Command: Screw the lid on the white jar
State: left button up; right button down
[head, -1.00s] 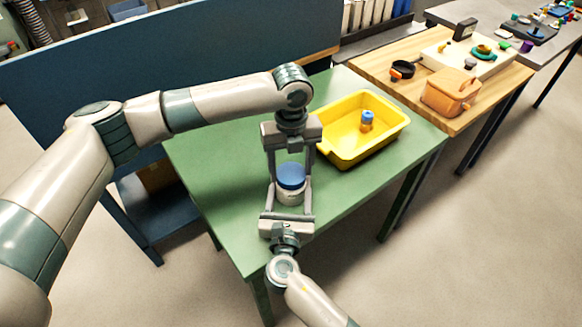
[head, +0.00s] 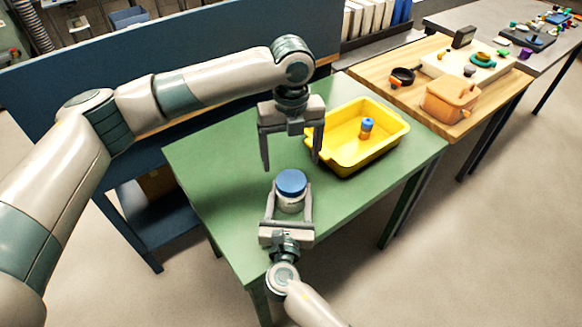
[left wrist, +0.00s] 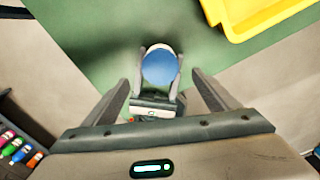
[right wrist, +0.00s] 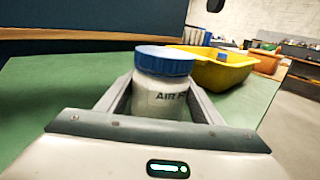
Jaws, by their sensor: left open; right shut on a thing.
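The white jar (head: 289,203) stands upright on the green table, with the blue lid (head: 291,182) sitting on its top. My right gripper (head: 288,212) is shut on the jar from the near side, below the lid. In the right wrist view the jar (right wrist: 160,98) shows part of a printed label, and the lid (right wrist: 164,60) looks level on it. My left gripper (head: 292,165) is open and empty above the jar, apart from the lid. The left wrist view looks down on the lid (left wrist: 160,68), beyond the left fingertips. The thread is hidden under the lid.
A yellow tray (head: 335,168) with a small blue-topped orange item (head: 367,127) stands right of the jar on the green table (head: 215,165). A blue panel (head: 60,85) runs behind. A wooden table (head: 480,103) adjoins at the right. The table left of the jar is clear.

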pick_arm(q)
jog(key=shift+r, duration=2.5)
pick_arm(e)
jog(key=shift+c, duration=2.3)
grip_release()
pick_arm(q)
notch_tip(320, 180, down, 3)
jog(key=b, duration=0.3)
jog(key=shift+f, duration=0.1)
pick_arm(e)
jog(key=s+a, duration=0.1)
jog(key=s, duration=1.6)
jog(key=shift+s+a, duration=0.2)
jog(key=shift+a, duration=0.05)
